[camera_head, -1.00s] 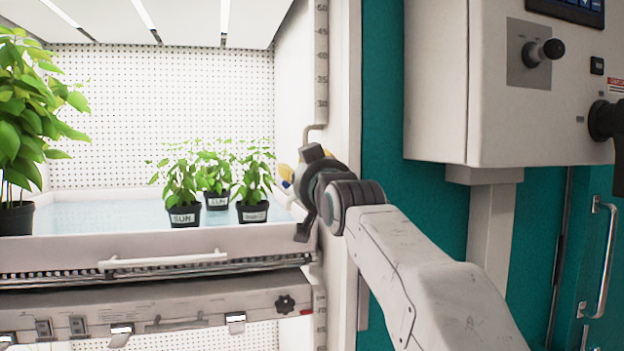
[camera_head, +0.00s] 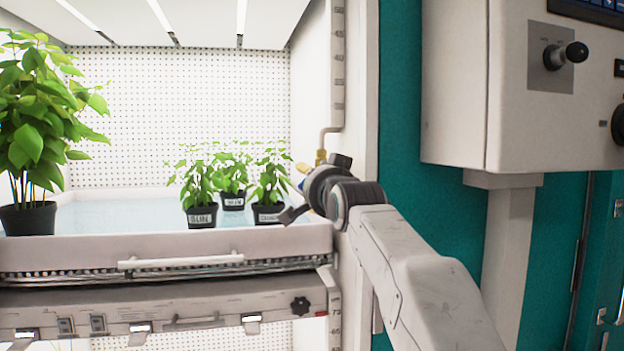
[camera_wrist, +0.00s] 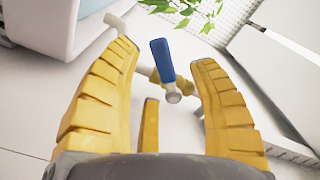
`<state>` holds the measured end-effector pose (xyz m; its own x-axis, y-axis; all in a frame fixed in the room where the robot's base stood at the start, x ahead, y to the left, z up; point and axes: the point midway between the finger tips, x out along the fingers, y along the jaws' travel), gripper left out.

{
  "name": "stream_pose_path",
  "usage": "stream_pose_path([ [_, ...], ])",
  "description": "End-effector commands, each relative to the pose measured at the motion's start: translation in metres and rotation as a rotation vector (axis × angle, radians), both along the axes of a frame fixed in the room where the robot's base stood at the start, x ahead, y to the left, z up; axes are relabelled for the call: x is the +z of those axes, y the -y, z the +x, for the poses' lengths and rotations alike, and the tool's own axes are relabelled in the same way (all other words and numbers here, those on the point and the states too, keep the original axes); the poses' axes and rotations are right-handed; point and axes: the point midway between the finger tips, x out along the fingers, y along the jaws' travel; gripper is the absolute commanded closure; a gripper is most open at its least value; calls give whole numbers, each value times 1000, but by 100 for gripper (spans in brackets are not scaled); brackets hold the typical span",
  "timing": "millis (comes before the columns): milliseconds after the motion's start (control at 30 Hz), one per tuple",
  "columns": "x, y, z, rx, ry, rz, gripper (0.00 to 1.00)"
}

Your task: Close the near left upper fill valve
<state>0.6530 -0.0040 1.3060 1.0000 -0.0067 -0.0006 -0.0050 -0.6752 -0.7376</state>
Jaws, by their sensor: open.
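The fill valve has a blue lever (camera_wrist: 161,60) and a brass body (camera_wrist: 183,88) in the wrist view. Its brass fitting (camera_head: 321,157) also shows in the head view, at the lower end of a pipe on the chamber's right wall. My gripper (camera_wrist: 163,56) is open, with one yellow finger on each side of the blue lever. The lever stands between the fingers, and I see gaps on both sides. In the head view my wrist hides most of the valve and the fingers.
A white tray (camera_head: 120,246) with a front handle holds several potted plants left of my gripper. A drawer unit (camera_head: 200,305) with a black knob lies below. A control box (camera_head: 455,90) with a joystick juts out at the right.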

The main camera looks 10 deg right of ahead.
Motion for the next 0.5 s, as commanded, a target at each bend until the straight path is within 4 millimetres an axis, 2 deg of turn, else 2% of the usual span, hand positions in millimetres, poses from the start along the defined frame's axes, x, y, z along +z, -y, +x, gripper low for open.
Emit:
stream_pose_path([
  [200, 1, 0, 21, 1, -1, -1, 46],
  [500, 0, 0, 30, 1, 1, -1, 46],
])
